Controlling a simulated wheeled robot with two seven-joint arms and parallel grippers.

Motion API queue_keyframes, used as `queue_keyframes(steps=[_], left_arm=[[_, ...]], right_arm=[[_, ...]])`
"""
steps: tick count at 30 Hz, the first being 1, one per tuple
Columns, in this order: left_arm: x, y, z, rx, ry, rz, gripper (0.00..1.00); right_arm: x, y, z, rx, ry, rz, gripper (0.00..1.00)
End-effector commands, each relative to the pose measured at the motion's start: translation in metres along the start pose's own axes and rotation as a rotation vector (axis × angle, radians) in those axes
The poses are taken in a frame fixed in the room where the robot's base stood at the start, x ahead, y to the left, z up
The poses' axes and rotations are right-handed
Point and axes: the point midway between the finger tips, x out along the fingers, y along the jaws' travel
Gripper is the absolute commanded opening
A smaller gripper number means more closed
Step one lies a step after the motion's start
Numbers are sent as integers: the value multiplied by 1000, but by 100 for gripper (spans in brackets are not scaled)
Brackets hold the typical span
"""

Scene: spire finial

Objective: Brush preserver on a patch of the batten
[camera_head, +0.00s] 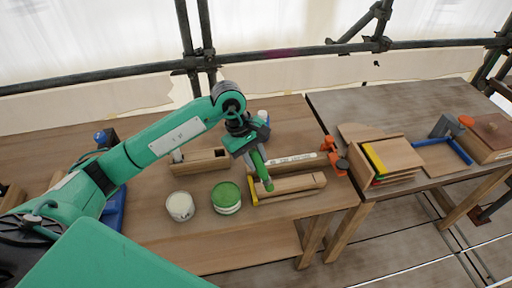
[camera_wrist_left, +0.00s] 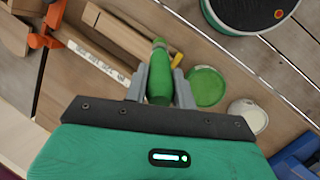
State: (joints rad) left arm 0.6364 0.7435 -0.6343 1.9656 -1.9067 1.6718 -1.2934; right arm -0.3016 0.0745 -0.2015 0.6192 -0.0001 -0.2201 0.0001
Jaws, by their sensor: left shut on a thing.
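My left gripper (camera_head: 257,160) is shut on a green brush (camera_head: 263,172), which points down over the table. In the left wrist view the brush (camera_wrist_left: 160,75) sits between the two grey fingers (camera_wrist_left: 158,88). The light wooden batten (camera_head: 292,187) lies just to the right of the brush tip, with a yellow piece at its left end; the wrist view also shows the batten (camera_wrist_left: 125,38). Whether the brush touches it I cannot tell. A green-topped tin (camera_head: 227,198) stands left of the brush, apart from it. My right gripper is out of view.
A white-topped tin (camera_head: 180,206) stands left of the green one. A wooden box (camera_head: 200,161) and a marked strip (camera_head: 290,161) lie behind. An orange clamp (camera_head: 333,155) is at the table's right end. A second table (camera_head: 385,103) holds boards and a blue-edged tray (camera_head: 442,157).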

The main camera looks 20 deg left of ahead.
Motion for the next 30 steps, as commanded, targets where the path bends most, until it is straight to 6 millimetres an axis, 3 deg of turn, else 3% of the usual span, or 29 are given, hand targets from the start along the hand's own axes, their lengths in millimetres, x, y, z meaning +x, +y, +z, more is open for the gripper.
queue_keyframes(steps=[6,15,30], left_arm=[[-21,3,0,-7,2,1,3],[-43,6,2,-12,2,3,3],[-44,6,2,-13,1,2,3]], right_arm=[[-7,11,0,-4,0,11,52],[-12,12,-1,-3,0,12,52],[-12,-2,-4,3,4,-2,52]])
